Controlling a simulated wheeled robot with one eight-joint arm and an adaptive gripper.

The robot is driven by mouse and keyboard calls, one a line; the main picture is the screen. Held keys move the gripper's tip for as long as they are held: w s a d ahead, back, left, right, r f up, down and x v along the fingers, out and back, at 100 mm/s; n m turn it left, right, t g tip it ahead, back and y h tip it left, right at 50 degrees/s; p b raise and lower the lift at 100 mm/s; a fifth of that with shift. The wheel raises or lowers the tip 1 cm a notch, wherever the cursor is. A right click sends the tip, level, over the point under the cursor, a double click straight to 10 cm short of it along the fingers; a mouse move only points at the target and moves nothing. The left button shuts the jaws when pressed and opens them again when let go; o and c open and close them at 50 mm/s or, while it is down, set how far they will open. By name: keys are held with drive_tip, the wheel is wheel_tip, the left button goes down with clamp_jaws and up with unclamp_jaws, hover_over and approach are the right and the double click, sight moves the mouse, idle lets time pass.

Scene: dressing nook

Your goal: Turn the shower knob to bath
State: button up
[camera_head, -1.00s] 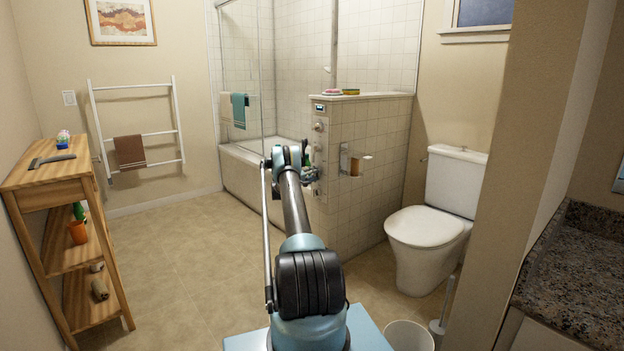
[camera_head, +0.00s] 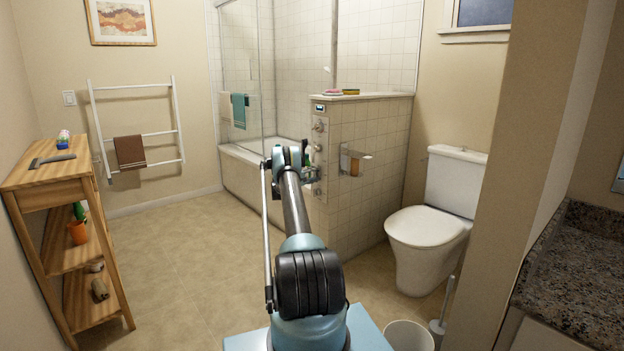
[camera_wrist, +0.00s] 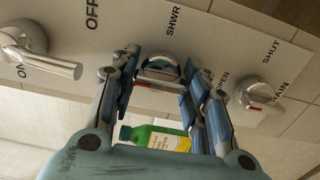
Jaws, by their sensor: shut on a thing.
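The shower knob (camera_wrist: 160,68) is a chrome dial with a red mark, on a pale panel (camera_wrist: 225,45) in the wrist view. The word SHWR is printed beside it; no BATH label can be read, as my fingers cover part of the panel. My gripper (camera_wrist: 162,76) is shut on the knob, one finger on each side. In the head view my gripper (camera_head: 309,173) is at the panel on the end of the tiled half wall, largely hidden by my arm.
A chrome lever (camera_wrist: 40,55) by OFF and ON is left of the knob, and a drain knob (camera_wrist: 258,92) is close on the right. A green bottle (camera_wrist: 158,138) shows behind the fingers. A holder (camera_head: 352,160) juts from the half wall. Floor at left is clear.

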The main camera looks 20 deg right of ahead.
drive_tip(key=shift+s+f, duration=0.1)
drive_tip(key=shift+f, duration=0.05)
drive_tip(key=o, duration=1.1)
drive_tip(key=v, duration=1.2)
